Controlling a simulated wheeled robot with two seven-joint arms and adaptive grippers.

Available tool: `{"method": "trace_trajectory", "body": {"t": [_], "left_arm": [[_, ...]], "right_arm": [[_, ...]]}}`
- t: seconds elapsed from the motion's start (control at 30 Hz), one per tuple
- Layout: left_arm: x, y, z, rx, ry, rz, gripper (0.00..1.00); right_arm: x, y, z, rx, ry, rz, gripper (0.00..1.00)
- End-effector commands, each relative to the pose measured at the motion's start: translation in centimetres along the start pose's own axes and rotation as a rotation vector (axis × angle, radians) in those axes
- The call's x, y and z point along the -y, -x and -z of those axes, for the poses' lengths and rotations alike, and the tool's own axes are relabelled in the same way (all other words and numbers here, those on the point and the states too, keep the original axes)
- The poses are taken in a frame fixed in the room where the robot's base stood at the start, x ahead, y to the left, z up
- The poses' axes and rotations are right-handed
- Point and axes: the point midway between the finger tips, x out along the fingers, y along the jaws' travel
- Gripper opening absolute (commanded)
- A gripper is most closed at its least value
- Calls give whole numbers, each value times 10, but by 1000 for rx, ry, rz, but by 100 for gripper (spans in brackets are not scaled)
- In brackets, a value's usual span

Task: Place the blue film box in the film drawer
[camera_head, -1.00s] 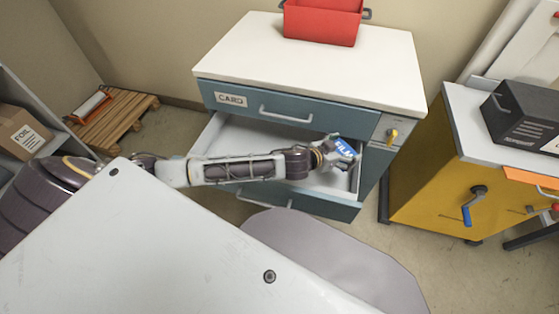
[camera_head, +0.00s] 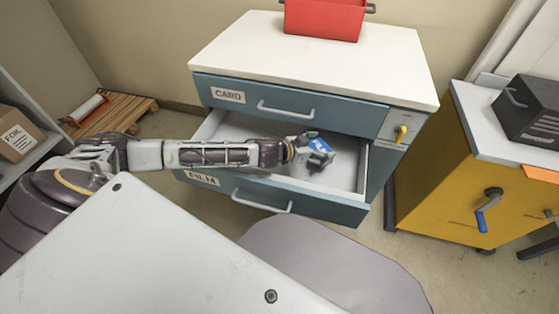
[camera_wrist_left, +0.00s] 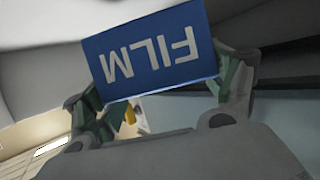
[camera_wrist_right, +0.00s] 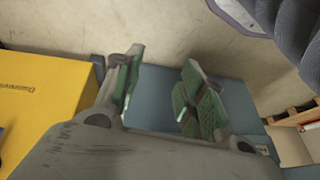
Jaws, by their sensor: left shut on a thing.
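The blue film box (camera_head: 322,145) is in my left gripper (camera_head: 317,153), over the open drawer. The left wrist view shows the box (camera_wrist_left: 152,50) between the two fingers (camera_wrist_left: 160,90), its FILM lettering upside down. The film drawer (camera_head: 335,208), labelled FILM, is pulled out below the CARD drawer. The box and gripper appear within the drawer's outline; I cannot tell whether the box touches its floor. My right gripper (camera_wrist_right: 160,85) shows only in its wrist view, with its fingers apart and nothing between them.
The cabinet (camera_head: 255,52) carries a red bin (camera_head: 325,18) on top. The closed CARD drawer (camera_head: 330,115) overhangs the back of the open drawer. A yellow cabinet (camera_head: 450,185) with a black box (camera_head: 530,110) stands at right. A carton (camera_head: 17,138) sits on the left shelf.

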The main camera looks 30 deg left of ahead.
Motion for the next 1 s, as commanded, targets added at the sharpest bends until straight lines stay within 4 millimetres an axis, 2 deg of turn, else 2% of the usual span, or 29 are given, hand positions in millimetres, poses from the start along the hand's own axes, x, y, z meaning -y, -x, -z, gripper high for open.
{"method": "trace_trajectory", "body": {"t": [0.3,0.5,1.0], "left_arm": [[36,7,-25,1,-2,0,53],[52,12,-33,0,-1,1,53],[58,14,-34,-1,1,1,53]], "right_arm": [[8,24,10,-26,8,20,40],[13,38,15,-39,12,29,40],[14,44,17,-42,13,33,40]]}}
